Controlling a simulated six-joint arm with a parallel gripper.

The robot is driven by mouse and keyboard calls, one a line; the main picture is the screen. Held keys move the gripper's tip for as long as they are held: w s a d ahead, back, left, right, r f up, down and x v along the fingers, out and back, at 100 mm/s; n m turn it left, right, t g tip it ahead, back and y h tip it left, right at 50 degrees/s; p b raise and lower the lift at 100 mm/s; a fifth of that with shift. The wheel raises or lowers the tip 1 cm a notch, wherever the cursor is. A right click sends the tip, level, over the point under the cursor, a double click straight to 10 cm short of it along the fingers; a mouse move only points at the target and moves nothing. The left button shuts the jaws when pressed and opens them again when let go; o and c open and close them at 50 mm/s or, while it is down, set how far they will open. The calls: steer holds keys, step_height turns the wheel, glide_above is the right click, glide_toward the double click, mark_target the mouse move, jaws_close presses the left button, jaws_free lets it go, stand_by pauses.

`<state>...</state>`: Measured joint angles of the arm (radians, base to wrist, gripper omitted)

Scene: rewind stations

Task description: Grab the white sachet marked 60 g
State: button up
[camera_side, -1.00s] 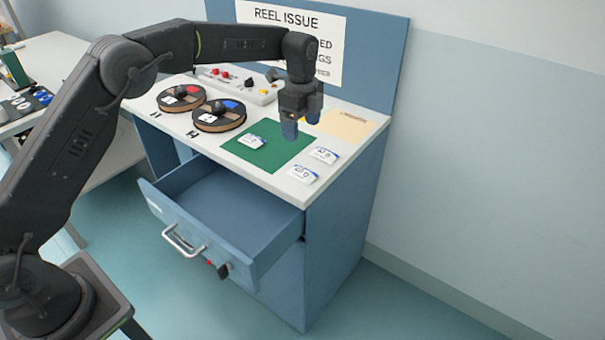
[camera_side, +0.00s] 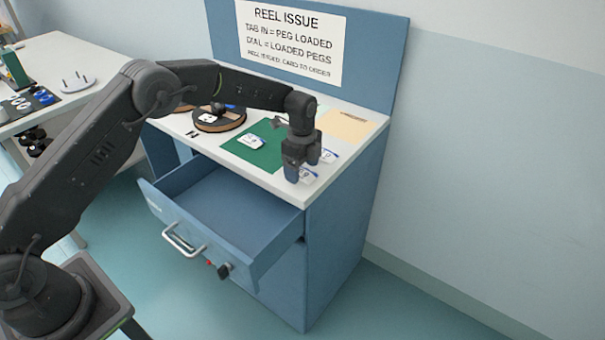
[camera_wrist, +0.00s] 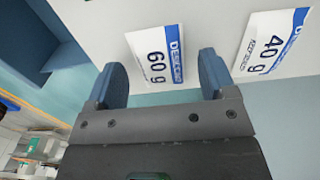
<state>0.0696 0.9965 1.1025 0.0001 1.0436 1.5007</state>
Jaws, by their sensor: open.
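The white sachet marked 60 g (camera_wrist: 155,57) lies on the white counter top with a blue band along one edge. In the wrist view it shows between the fingers of my gripper (camera_wrist: 163,78), which is open. In the side view my gripper (camera_side: 297,174) hangs pointing down at the counter's front right, and the 60 g sachet (camera_side: 307,175) is partly hidden behind it. The white sachet marked 40 g (camera_wrist: 268,42) lies beside it, to the right in the wrist view. Another white sachet (camera_side: 251,142) lies on the green mat (camera_side: 266,158); its marking is too small to read.
An open blue drawer (camera_side: 222,205) sticks out below the counter's front. A reel (camera_side: 219,119) stands at the counter's left. A tan sheet (camera_side: 345,125) lies at the back right. A blue back panel (camera_side: 375,60) with a sign (camera_side: 290,42) rises behind.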

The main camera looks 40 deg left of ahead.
steer(key=shift+f, duration=0.3)
steer(key=c, duration=0.9)
steer(key=shift+c, duration=0.2)
steer(key=shift+r, duration=0.2)
